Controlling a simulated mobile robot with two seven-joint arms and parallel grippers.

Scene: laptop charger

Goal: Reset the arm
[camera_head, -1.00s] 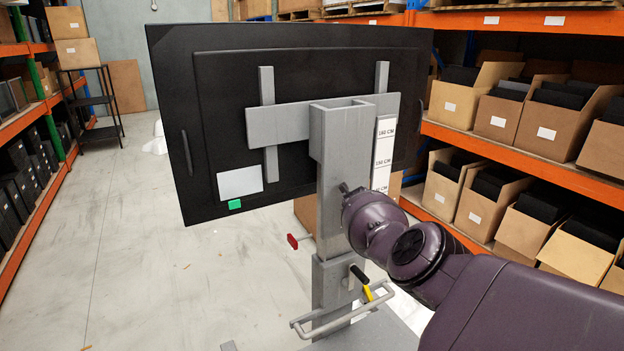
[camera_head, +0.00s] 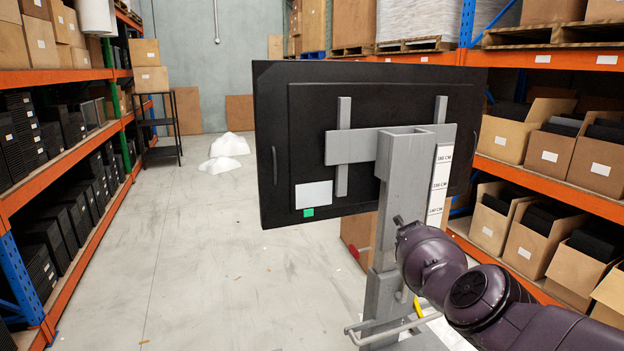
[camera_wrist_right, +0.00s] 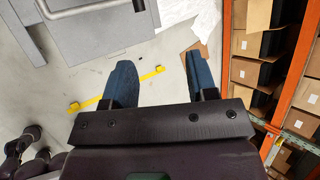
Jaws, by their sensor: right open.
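My right arm (camera_head: 470,290) reaches in from the lower right in the head view, its far end overlapping the grey stand post. Its gripper is not clearly visible there. A big black screen (camera_head: 280,130), seen from behind, is mounted on a grey stand (camera_head: 382,290) beside the arm. A white height scale marked in CM (camera_head: 439,185) runs along the post. My left arm and gripper are not in view.
Orange shelves with boxes (camera_head: 590,165) line the right, and shelves with black items (camera_head: 70,260) line the left. The grey floor (camera_head: 210,260) between is mostly open. A yellow strip (camera_wrist_right: 150,75) lies below the right gripper in the wrist view.

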